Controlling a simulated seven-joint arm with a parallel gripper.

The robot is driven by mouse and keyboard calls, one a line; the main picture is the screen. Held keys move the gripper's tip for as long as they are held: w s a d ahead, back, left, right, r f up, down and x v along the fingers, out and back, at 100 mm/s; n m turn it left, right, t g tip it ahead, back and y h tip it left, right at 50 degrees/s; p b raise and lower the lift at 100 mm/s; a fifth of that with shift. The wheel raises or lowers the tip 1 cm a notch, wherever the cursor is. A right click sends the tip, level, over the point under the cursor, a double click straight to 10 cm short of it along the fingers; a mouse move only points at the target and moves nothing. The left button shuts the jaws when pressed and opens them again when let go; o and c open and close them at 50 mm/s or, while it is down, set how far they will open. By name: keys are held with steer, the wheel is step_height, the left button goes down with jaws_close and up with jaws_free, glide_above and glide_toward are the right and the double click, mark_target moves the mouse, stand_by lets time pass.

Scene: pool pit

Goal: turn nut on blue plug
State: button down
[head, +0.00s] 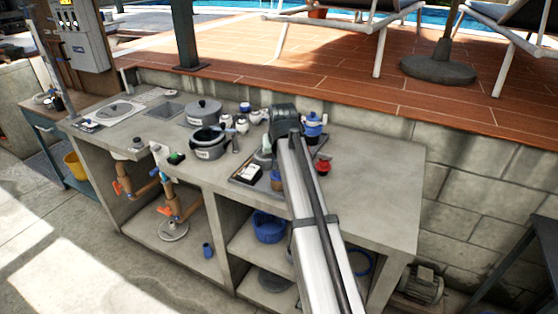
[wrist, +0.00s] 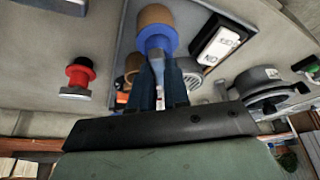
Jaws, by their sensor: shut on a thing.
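In the wrist view, the blue plug (wrist: 157,40) with a tan round end stands straight ahead of my gripper (wrist: 158,82). The two dark fingers are closed in on a small light grey part (wrist: 157,66) at the near side of the plug, which looks like the nut. The fingers hide much of it, so its exact shape and seat cannot be told. In the head view my arm crosses over the counter and hides the fingertips and most of the plug.
A red fitting (wrist: 80,72) stands left of the plug. The counter's right end (head: 385,170) is clear.

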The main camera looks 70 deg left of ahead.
steer(key=c, duration=1.1)
jaws_free()
steer(key=v, duration=1.3)
steer(key=shift+d+r, duration=0.2)
steer(key=shift+r, duration=0.15)
